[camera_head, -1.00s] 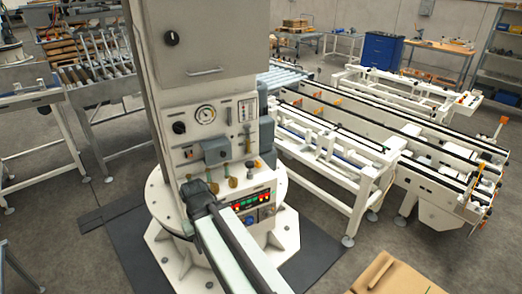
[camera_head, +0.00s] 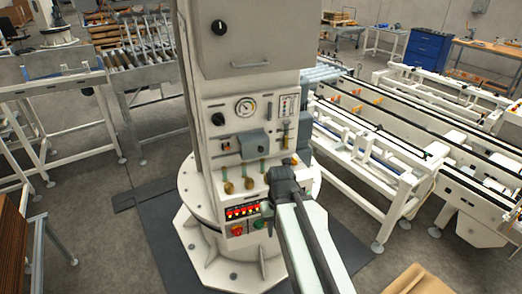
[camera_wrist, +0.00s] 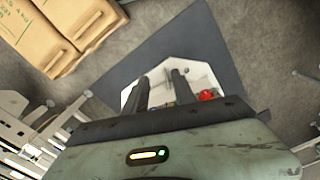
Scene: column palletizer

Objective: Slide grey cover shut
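The grey cover (camera_head: 253,143) is a small grey block on the front panel of the white column, below the round gauge. Whether it is open or shut is too small to tell. My gripper (camera_head: 282,168) is dark and reaches up from below, in front of the panel's lower right part, below and right of the cover. I see no contact with the cover. In the wrist view my gripper (camera_wrist: 160,82) has its two dark fingers apart with nothing seen between them. The cover cannot be made out in the wrist view.
Brass knobs (camera_head: 249,183), a row of red lights (camera_head: 241,211) and a green button (camera_head: 259,224) lie on the panel left of my gripper. A black knob (camera_head: 218,119) is higher up. Conveyors (camera_head: 375,140) stand at the right. Cardboard boxes (camera_wrist: 75,28) show in the wrist view.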

